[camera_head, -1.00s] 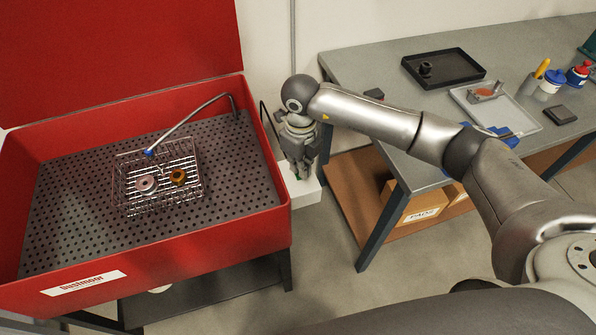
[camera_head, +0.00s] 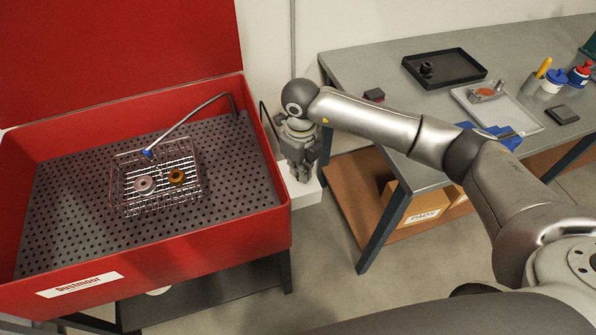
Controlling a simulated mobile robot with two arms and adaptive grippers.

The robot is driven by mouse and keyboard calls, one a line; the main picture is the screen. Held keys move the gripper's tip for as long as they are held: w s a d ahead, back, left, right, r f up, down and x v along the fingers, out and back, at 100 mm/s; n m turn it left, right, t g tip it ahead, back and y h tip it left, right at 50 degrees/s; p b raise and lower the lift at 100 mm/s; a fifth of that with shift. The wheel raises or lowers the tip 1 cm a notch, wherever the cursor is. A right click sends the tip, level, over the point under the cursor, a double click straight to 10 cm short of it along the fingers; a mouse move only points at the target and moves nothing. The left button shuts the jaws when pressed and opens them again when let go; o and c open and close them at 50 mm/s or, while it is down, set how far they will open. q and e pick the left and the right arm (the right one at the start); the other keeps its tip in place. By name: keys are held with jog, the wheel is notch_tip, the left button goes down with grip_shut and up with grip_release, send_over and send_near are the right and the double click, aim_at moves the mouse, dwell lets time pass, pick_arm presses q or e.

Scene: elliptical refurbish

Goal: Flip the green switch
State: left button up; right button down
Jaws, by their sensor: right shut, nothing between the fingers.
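The green switch cannot be made out now; my right gripper covers the spot where a bit of green showed earlier. My right gripper (camera_head: 302,178) points down, shut and empty, over a white box (camera_head: 306,196) between the red washer tank and the workbench. I cannot tell whether the fingertips touch the box or anything on it. My left gripper is not in view.
The red parts washer (camera_head: 215,245) stands at left, with a wire basket (camera_head: 125,207) holding a grey ring (camera_head: 143,185) and a brown ring (camera_head: 177,177). A bent spout (camera_head: 190,116) reaches over it. The workbench (camera_head: 365,68) with trays stands at right.

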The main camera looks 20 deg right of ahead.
jog(key=shift+f, duration=0.15)
jog(key=shift+s, duration=0.1)
jog(key=shift+r+p, duration=0.5)
jog(key=shift+r, duration=0.4)
jog(key=shift+r+p, duration=1.3)
jog(key=shift+r, duration=1.35)
